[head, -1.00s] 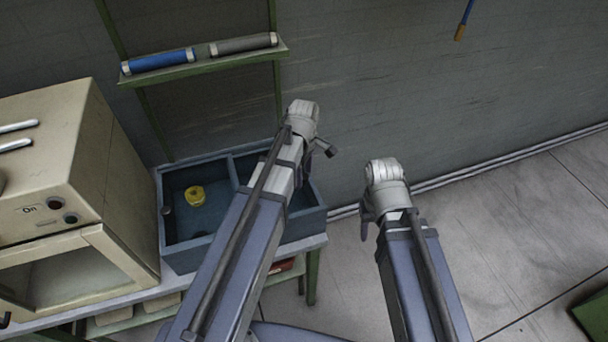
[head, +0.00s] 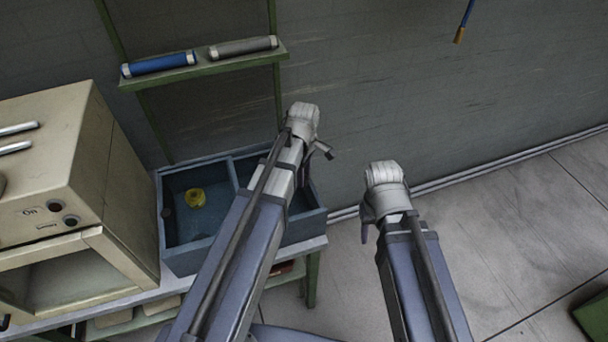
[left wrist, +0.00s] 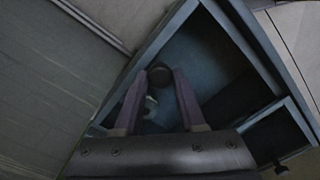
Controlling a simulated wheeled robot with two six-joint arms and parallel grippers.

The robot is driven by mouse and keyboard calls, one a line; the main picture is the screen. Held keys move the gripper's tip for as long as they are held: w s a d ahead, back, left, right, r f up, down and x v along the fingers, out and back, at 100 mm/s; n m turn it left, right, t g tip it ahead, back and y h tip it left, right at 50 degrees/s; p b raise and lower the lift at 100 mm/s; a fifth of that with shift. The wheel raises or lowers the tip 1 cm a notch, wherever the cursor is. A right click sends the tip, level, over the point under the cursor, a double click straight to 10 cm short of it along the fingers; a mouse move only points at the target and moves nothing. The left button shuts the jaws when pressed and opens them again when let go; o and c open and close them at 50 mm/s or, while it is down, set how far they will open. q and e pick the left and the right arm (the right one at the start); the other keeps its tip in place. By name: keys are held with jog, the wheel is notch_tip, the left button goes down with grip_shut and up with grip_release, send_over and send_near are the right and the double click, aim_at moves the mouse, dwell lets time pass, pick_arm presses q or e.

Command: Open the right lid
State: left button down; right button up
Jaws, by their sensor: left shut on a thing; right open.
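A blue two-part bin (head: 190,258) stands on the bench. Its left compartment is open, with a yellow round thing (head: 195,197) inside and a small dark knob at its left side. My left arm crosses the right compartment and hides most of it and the right lid. In the left wrist view my left gripper (left wrist: 165,78) reaches down into the bin's outline. Its fingers are shut on a dark round knob (left wrist: 160,75); whether the lid under it is raised I cannot tell. My right gripper (head: 366,232) is open, away from the bin, its fingers mostly hidden.
A beige oven-like machine (head: 60,150) stands directly left of the bin. A green shelf (head: 205,67) with a blue and a grey roll hangs on the wall behind. The floor to the right is clear, except for a green object (head: 592,318) at the edge.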

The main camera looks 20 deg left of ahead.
dwell(0.7)
pick_arm(q)
jog(key=s+a, duration=0.2)
jog(key=a, duration=0.2)
jog(key=s+a, duration=0.3)
jog(key=a, duration=0.1)
jog(key=s+a, duration=0.3)
jog(key=a, duration=0.1)
jog(key=c, duration=0.5)
grip_release()
jog(key=shift+d, duration=0.1)
notch_tip(320, 180, up, 8)
jog(key=p, duration=0.8)
